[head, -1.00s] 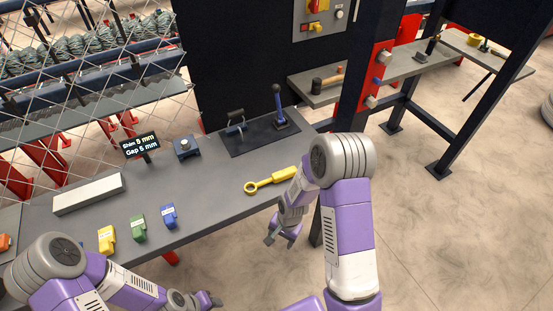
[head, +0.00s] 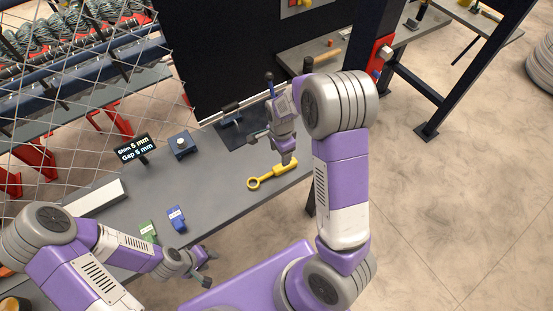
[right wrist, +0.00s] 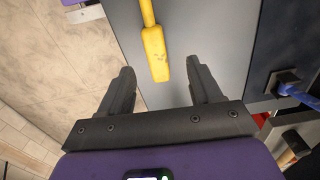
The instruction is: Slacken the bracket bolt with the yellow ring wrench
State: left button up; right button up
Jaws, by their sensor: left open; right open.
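The yellow ring wrench (head: 266,180) lies flat near the bench's right edge, ring end to the left. In the right wrist view its handle (right wrist: 155,50) points at the gap between my fingers. My right gripper (head: 272,149) is open above the handle end, its fingers apart from it and holding nothing. My left gripper (head: 208,269) is open and empty near the bench's front edge.
A dark plate (head: 228,133) with an upright lever (head: 269,78) stands behind my right gripper. A long pale block (head: 95,197) and blue (head: 177,219) and green (head: 149,231) pieces lie to the left. Wire mesh (head: 90,90) rises at back left. The middle of the bench is clear.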

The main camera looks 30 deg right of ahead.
aim_at(281, 167)
jog(key=f, duration=0.4)
jog(key=s+f, duration=0.1)
jog(key=shift+f, duration=0.4)
jog(key=shift+w+f, duration=0.1)
jog(key=shift+f, duration=0.4)
grip_shut()
jog(key=shift+r, duration=0.1)
